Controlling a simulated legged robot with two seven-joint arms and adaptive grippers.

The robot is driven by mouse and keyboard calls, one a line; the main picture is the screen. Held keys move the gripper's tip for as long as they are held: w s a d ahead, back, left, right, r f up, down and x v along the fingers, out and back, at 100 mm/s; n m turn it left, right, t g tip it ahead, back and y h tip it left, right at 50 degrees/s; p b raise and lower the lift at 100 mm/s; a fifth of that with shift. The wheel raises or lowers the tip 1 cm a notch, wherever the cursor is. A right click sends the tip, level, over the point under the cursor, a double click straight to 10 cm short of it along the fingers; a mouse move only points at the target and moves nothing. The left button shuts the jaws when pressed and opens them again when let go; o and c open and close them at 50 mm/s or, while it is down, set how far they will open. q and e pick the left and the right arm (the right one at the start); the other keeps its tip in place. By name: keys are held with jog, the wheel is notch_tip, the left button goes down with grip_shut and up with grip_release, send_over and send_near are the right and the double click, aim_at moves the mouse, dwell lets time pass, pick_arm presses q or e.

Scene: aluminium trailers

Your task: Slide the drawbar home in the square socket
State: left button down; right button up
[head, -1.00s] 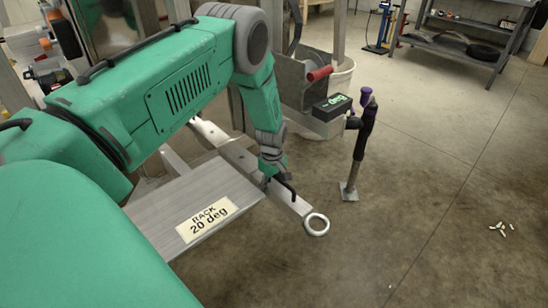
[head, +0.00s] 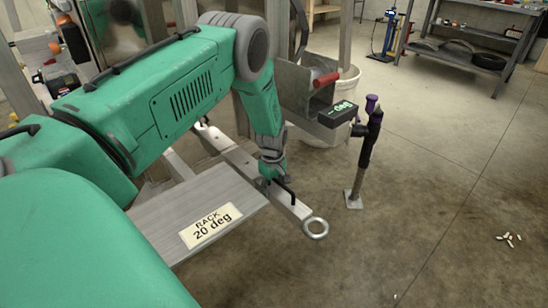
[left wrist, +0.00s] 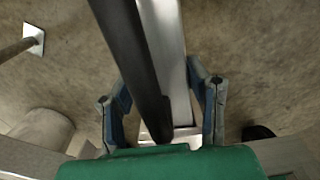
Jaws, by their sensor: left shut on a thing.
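The drawbar (head: 236,157) is a pale aluminium bar with a steel eye ring (head: 315,228) on its near end. My left gripper (head: 273,178) is shut on the drawbar near the ring, at a black handle (head: 289,192). In the left wrist view the bar (left wrist: 168,50) and the black handle (left wrist: 128,45) run between the fingers of the left gripper (left wrist: 162,100). I cannot make out the square socket for certain. My right gripper is not in view.
A black readout box (head: 338,113) shows "-- deg" beside a grey bracket with a red handle (head: 326,79). A black jack post (head: 365,155) with a purple top stands on the floor. A white bucket (head: 346,85) stands behind. Floor to the right is mostly clear.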

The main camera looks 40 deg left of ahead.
pick_arm(q)
jog(key=shift+w+a+r, duration=0.1)
jog(key=shift+a, duration=0.8)
jog(key=c, duration=0.8)
grip_release()
jog(key=shift+o, duration=0.2)
notch_tip(320, 180, up, 12)
jog(key=shift+f, duration=0.1)
